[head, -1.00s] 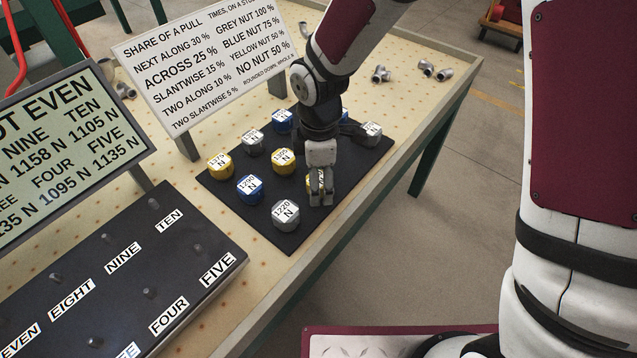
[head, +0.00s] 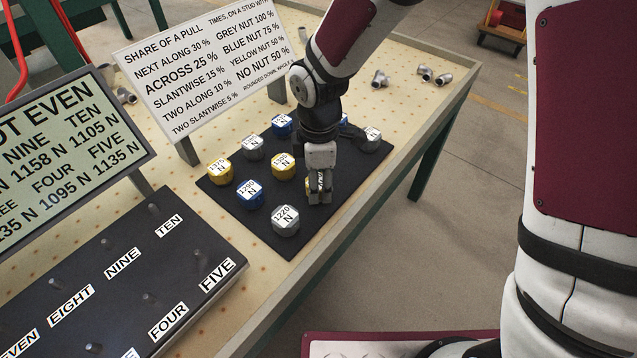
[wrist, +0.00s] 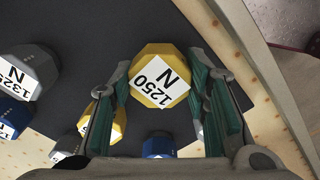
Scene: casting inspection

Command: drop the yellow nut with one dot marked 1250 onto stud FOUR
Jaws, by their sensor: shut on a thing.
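The yellow nut marked 1250 (wrist: 160,77) sits between the two fingers of my gripper (wrist: 160,92) in the wrist view. My gripper (head: 319,194) is shut on it at the right part of the black mat; in the head view the fingers hide most of the nut. I cannot make out its dot. Whether it is clear of the mat is hard to tell. Stud FOUR (head: 149,298) stands bare on the dark stud plate (head: 85,262) at the lower left, just behind its FOUR label (head: 168,320).
Several other nuts, such as a grey 1220 nut (head: 285,220) and a blue 1200 nut (head: 249,194), stand close by on the black mat (head: 275,240). A percentage board (head: 205,60) and a green readings board (head: 60,150) stand behind. Pipe fittings (head: 381,79) lie far back.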

